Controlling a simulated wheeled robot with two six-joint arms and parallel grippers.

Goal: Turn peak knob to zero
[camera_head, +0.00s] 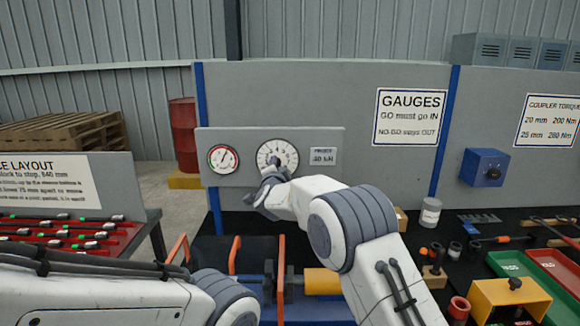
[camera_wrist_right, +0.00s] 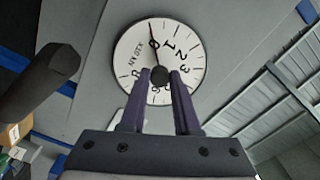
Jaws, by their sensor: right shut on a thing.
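The peak gauge is a round white dial (camera_head: 277,157) on a grey panel, and it fills the upper middle of the right wrist view (camera_wrist_right: 185,45). Its dark peak knob (camera_wrist_right: 160,77) sits at the dial's centre. A thin dark pointer runs from the centre to near the 0 mark. My right gripper (camera_wrist_right: 161,80) is shut on the knob, one finger on each side; the fingers hide the lower part of the dial. It also shows in the head view (camera_head: 274,172), over the dial's lower edge. My left arm enters at lower left; its gripper is not visible.
A smaller red-rimmed gauge (camera_head: 223,159) is left of the dial, and a label plate (camera_head: 322,156) is right of it. Below are orange handles (camera_head: 281,270) and a yellow cylinder (camera_head: 322,281). A blue box (camera_head: 484,167) hangs at right above a table of tools.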

